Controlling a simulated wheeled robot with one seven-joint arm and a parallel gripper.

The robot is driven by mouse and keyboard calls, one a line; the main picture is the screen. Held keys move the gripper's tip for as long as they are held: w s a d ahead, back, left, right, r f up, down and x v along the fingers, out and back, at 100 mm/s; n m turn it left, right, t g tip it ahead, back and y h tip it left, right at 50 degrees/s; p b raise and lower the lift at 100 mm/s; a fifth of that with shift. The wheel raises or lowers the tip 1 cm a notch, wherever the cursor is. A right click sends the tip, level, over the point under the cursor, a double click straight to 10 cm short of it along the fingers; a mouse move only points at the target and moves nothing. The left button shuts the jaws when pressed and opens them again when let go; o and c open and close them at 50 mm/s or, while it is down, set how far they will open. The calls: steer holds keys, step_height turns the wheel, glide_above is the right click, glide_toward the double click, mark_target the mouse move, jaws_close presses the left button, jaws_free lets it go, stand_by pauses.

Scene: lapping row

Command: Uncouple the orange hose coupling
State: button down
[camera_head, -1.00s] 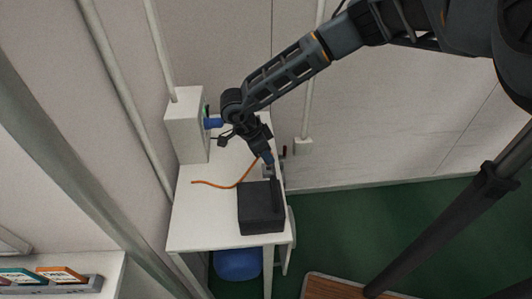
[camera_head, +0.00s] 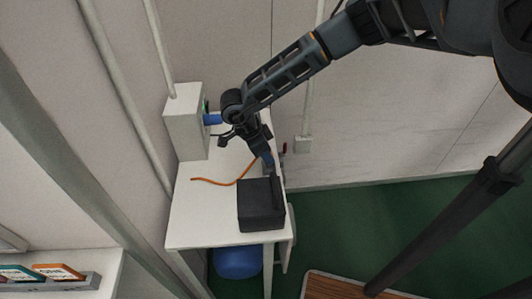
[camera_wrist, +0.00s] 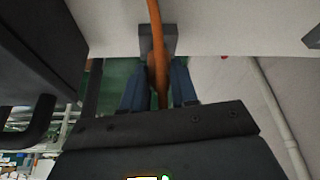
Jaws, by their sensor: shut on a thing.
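The orange hose (camera_head: 225,184) lies in a curve on the white table and runs to my gripper (camera_head: 269,163). In the wrist view the hose (camera_wrist: 155,20) comes down past a grey block (camera_wrist: 158,42) and between the two blue fingers of my gripper (camera_wrist: 158,88). The fingers are shut on the orange coupling (camera_wrist: 160,75), which is mostly hidden between them. In the head view the gripper covers the coupling. I cannot tell whether the coupling is still joined to the block.
A black box (camera_head: 260,212) stands on the white table (camera_head: 205,225), close to my gripper. A pale box (camera_head: 186,132) with a blue part (camera_head: 212,119) is at the table's back left. A blue rounded object (camera_head: 237,262) is under the table. The table's front left is clear.

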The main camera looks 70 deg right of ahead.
steer(key=shift+f+b, duration=0.4)
steer(key=shift+f, duration=0.25)
steer(key=c, duration=0.8)
jaws_free()
steer(key=shift+r, duration=0.1)
steer(key=shift+v, duration=3.85)
